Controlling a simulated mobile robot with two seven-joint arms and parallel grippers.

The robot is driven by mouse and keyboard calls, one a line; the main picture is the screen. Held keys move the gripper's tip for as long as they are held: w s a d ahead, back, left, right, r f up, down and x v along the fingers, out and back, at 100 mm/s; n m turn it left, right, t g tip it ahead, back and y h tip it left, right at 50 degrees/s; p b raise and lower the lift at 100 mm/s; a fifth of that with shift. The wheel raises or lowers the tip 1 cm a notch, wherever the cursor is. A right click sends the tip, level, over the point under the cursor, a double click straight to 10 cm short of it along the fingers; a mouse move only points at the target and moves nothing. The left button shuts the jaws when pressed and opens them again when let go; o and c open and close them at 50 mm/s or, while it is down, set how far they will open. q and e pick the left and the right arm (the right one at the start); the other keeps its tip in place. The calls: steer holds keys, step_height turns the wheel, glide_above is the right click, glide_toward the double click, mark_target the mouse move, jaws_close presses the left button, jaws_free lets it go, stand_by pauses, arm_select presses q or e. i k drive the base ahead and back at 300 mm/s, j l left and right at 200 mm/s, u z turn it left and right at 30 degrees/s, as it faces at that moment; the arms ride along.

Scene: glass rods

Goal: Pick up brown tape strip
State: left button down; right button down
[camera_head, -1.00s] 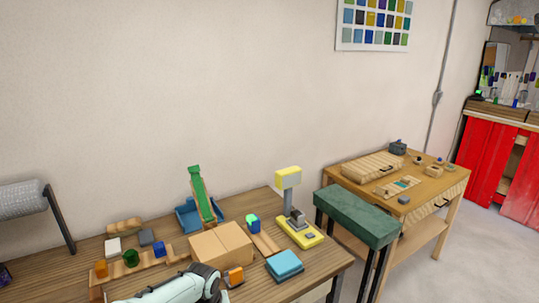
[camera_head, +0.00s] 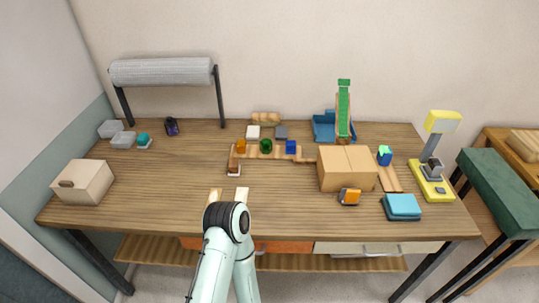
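No brown tape strip can be told for certain. A cardboard box (camera_head: 336,178) with a seam down its top stands on the wooden table, right of centre. A small orange and dark object (camera_head: 350,197), which may be a tape dispenser, sits at its front edge. A thin brown strip (camera_head: 306,161) lies at the box's left side; I cannot tell whether it is tape or wood. My arm rises from the bottom, left of centre, with a dark joint over the table's front edge. Two pale pieces (camera_head: 242,194) show just beyond the joint.
Small blocks stand on wooden track (camera_head: 262,155) behind my arm. A green slide (camera_head: 343,115) with a blue tray, a yellow stand (camera_head: 436,190) and a blue stack (camera_head: 402,206) are to the right. A beige box (camera_head: 83,182) is at left.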

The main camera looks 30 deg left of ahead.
mark_target(214, 194)
steer(key=u, duration=1.8)
steer(key=i+j+u, duration=0.2)
steer(key=i+j, duration=0.15)
steer(key=j, duration=0.05)
